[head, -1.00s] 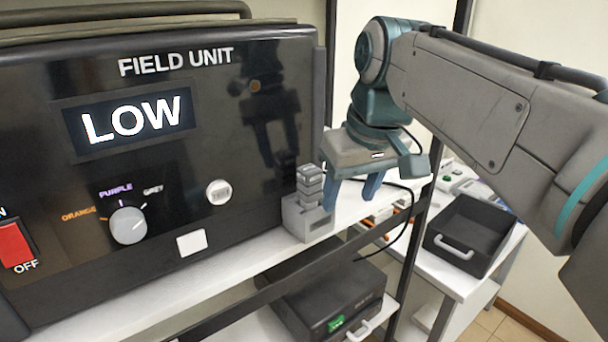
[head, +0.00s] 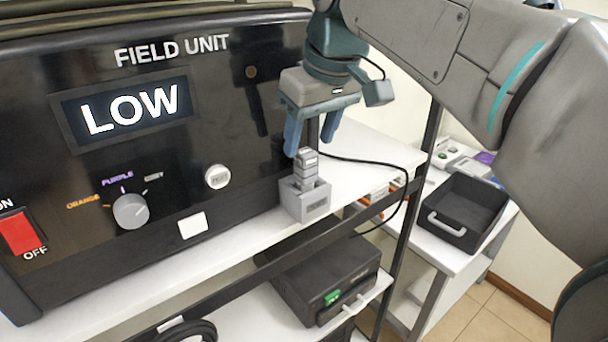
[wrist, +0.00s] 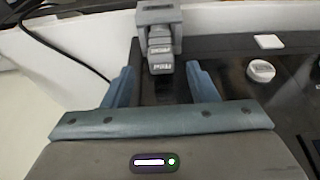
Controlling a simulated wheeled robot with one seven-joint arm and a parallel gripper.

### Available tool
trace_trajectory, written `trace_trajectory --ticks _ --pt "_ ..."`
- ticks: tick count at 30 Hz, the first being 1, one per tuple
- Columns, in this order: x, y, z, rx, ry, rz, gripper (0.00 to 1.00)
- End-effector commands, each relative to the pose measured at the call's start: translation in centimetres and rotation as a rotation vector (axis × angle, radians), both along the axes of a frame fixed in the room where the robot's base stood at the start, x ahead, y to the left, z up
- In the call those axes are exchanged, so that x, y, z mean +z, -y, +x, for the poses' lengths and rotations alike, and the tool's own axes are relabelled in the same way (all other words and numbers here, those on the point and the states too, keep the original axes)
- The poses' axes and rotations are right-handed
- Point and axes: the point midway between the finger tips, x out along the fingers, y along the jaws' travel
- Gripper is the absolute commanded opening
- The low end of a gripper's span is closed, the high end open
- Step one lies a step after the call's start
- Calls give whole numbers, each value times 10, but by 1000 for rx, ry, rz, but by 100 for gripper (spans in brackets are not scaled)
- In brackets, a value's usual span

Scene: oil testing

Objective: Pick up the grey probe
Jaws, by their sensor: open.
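The grey probe (head: 306,166) stands upright in a grey holder (head: 305,203) on the white shelf, at the right front corner of the field unit. My gripper (head: 308,146) is open and empty, just above the probe in the head view, with its blue fingers pointing down. In the wrist view the probe (wrist: 161,52) shows ahead of and between the two spread fingers (wrist: 160,82), with its holder (wrist: 158,14) behind it. I see no contact between fingers and probe.
The black field unit (head: 150,150) stands close on the left, its display reading LOW. A black cable (head: 385,164) loops behind the holder to the right. A dark post (head: 411,180) stands at the shelf's right. A black open tray (head: 462,205) lies beyond it.

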Motion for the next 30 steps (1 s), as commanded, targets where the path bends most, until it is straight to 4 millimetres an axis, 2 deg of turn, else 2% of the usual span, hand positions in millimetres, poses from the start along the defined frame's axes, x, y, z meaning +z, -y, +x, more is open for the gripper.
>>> trace_trajectory --ticks 7,16,25,30 --pt "-15 -3 3 1 -2 -1 53" --pt "-52 -10 11 0 -2 -1 53" --pt "-57 -11 12 0 0 0 53" --pt "-57 -11 12 0 0 0 5"
